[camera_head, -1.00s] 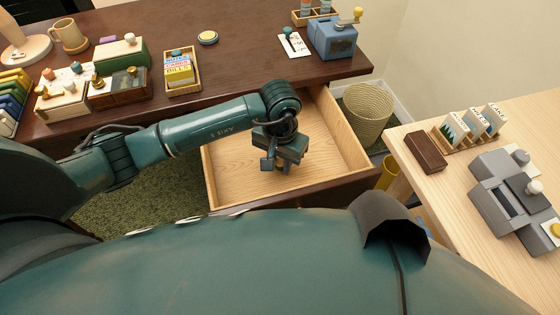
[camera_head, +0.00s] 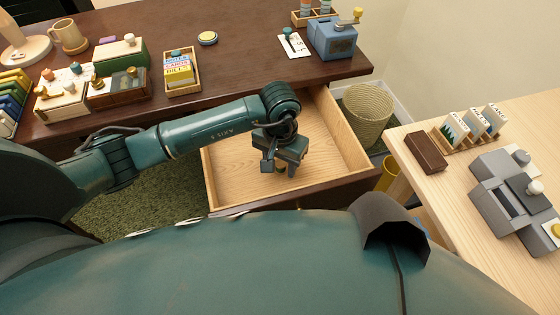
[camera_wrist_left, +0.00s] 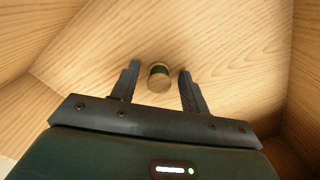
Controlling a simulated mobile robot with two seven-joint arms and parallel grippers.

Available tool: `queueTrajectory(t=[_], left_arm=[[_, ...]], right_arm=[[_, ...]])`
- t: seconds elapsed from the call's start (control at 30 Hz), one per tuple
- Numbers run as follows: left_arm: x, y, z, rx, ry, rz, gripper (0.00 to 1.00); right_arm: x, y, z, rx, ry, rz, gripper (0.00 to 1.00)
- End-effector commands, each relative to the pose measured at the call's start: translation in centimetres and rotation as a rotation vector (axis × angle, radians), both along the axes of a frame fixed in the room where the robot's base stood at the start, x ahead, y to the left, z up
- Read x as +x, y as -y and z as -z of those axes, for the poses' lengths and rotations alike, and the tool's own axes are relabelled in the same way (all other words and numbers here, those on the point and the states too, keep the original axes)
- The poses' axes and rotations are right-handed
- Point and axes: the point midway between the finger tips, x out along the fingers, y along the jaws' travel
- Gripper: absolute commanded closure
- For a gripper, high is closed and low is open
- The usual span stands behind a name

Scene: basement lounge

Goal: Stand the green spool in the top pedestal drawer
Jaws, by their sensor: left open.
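The green spool (camera_wrist_left: 159,71) has pale wooden ends and a green middle. It stands on end on the floor of the open drawer (camera_head: 235,172), its round top facing the left wrist camera. My left gripper (camera_head: 280,169) points down into the drawer and is open. In the left wrist view its fingers (camera_wrist_left: 160,75) are on either side of the spool, with a gap visible on both sides. In the head view the spool (camera_head: 281,169) is small and partly hidden by the gripper. My right gripper is not in view.
The drawer is otherwise empty, below the dark desk (camera_head: 240,65). Boxes, a mug (camera_head: 70,35), a card tray (camera_head: 182,88) and a blue sharpener-like device (camera_head: 333,38) stand on the desk. A wicker basket (camera_head: 367,115) and a light table (camera_head: 455,190) are at right.

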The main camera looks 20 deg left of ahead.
Motion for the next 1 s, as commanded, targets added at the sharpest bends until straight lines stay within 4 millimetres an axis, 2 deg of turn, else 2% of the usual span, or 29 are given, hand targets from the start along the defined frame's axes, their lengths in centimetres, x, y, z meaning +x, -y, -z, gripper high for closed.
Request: queueTrajectory(t=[0.17,0.4,0.6,0.77,1.0], left_arm=[[0.1,0.0,-2.8,0.0,0.005,0.002,0.55],[0.1,0.0,-8.1,0.001,0.005,0.002,0.55],[0.1,0.0,-11.1,0.002,0.002,0.001,0.55],[0.0,0.0,-12.1,0.001,0.001,0.0,0.55],[0.0,0.0,-12.1,0.0,0.0,0.0,0.55]], right_arm=[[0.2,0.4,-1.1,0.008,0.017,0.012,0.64],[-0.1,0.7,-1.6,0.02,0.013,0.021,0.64],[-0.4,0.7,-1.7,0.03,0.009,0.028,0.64],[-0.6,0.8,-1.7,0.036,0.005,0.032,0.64],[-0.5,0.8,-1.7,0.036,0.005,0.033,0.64]])
